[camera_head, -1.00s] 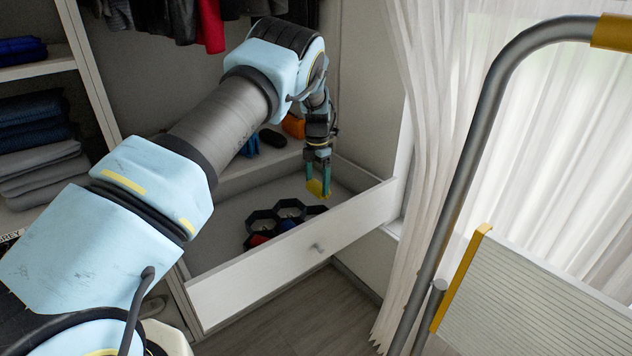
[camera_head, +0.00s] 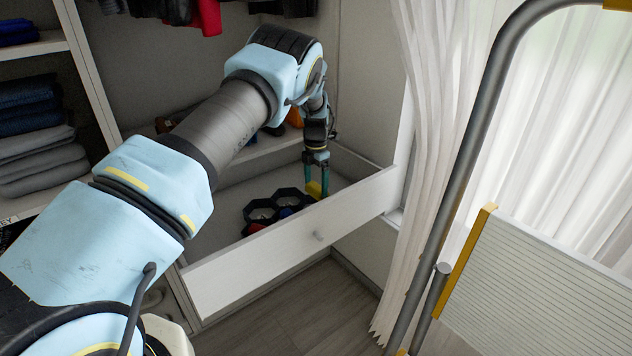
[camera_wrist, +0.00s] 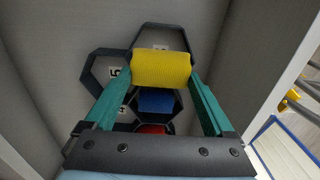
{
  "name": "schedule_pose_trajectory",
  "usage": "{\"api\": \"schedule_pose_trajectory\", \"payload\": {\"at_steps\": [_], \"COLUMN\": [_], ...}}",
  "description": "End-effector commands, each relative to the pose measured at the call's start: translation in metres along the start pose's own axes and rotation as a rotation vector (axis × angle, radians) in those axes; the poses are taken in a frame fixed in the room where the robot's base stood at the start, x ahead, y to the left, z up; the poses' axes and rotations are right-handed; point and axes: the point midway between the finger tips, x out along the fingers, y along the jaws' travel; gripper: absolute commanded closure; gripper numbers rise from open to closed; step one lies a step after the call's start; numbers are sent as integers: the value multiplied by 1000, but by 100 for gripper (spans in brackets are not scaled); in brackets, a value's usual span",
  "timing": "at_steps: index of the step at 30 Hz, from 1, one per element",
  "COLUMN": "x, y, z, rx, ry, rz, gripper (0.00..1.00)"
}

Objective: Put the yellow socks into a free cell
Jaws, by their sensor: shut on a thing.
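The yellow socks (camera_wrist: 161,69) are a rolled bundle between the two green fingers of my gripper (camera_wrist: 160,80) in the wrist view. In the head view my gripper (camera_head: 317,186) points down inside the open drawer, shut on the yellow socks (camera_head: 314,190). A dark organiser of hexagonal cells (camera_head: 262,203) lies on the drawer floor; it also shows in the wrist view (camera_wrist: 88,72). A blue roll (camera_wrist: 157,101) and a red roll (camera_wrist: 151,129) sit in cells below the yellow socks in the picture. The left cell shows a label and looks empty. The socks partly cover the top cell.
The white drawer front (camera_head: 290,245) stands as a wall between the organiser and the room. Shelves with folded clothes (camera_head: 38,140) are at the left. A curtain (camera_head: 425,150) and a stepladder (camera_head: 470,150) stand at the right.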

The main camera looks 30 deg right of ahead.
Motion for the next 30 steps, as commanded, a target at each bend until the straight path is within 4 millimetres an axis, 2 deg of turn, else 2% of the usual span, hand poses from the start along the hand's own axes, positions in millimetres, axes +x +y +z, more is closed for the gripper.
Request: {"api": "schedule_pose_trajectory", "payload": {"at_steps": [15, 29, 30], "x": [31, 36, 36], "y": [0, 0, 0], "z": [0, 0, 0], "rx": [1, 1, 1], "ry": [0, 0, 0], "rz": [0, 0, 0], "gripper": [64, 64, 9]}}
